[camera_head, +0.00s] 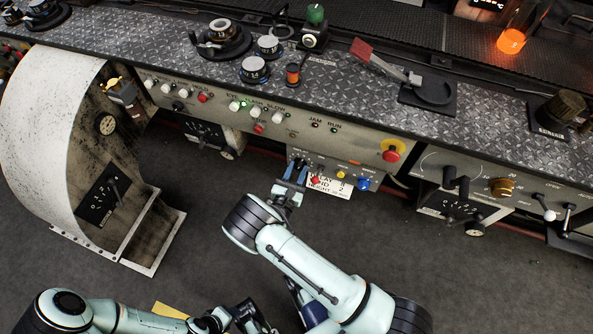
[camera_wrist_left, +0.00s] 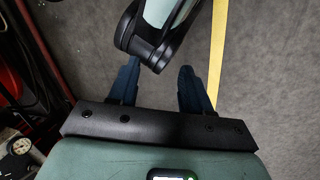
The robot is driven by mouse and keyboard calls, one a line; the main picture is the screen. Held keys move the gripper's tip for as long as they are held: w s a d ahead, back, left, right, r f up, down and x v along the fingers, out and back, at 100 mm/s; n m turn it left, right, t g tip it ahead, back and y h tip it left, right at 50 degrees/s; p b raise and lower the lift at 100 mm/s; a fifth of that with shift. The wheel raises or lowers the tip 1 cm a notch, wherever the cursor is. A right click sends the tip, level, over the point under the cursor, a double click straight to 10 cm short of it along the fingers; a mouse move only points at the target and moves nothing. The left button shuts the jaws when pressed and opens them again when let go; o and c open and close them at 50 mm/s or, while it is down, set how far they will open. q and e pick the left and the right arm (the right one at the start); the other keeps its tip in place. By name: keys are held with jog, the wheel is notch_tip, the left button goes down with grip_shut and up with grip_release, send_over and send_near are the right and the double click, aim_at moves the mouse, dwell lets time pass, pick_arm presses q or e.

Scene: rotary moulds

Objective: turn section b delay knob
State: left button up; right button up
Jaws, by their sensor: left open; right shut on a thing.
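A small control panel (camera_head: 329,175) hangs below the metal counter at the middle of the head view, with several small knobs and buttons. My right gripper (camera_head: 295,173) reaches its upper left part, its blue fingers around a small dark knob whose shape is mostly hidden between them. The panel's lettering is too small for me to tell which knob is the section b delay knob. My left gripper is low in the head view, far from the panel. In the left wrist view the left gripper (camera_wrist_left: 158,72) is open, with nothing between its fingers.
A red-and-yellow stop button (camera_head: 391,154) is right of the panel, and a blue button (camera_head: 363,184) sits at its lower right. A large drum (camera_head: 50,130) stands at the left. The floor (camera_head: 200,240) in front is clear.

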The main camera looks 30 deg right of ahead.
jog(key=m, duration=0.4)
jog(key=shift+p, duration=0.35)
jog(key=m, duration=0.4)
jog(key=shift+s+m, duration=0.1)
jog(key=shift+m, duration=0.2)
jog(key=m, duration=0.4)
jog(key=shift+f+p, duration=0.1)
jog(key=shift+p, duration=0.2)
pick_arm(q)
jog(key=shift+s+d+r+g, duration=0.2)
jog(key=shift+s+d+r, duration=0.05)
jog(key=shift+s+r, duration=0.25)
jog(key=shift+s+d+r+g, duration=0.25)
jog(key=shift+s+r, duration=0.1)
jog(key=shift+s, duration=0.25)
pick_arm(e)
jog(key=shift+f+m, duration=0.1)
jog(key=shift+m, duration=2)
jog(key=o, duration=1)
jog(key=shift+o, duration=0.2)
jog(key=shift+s, duration=0.1)
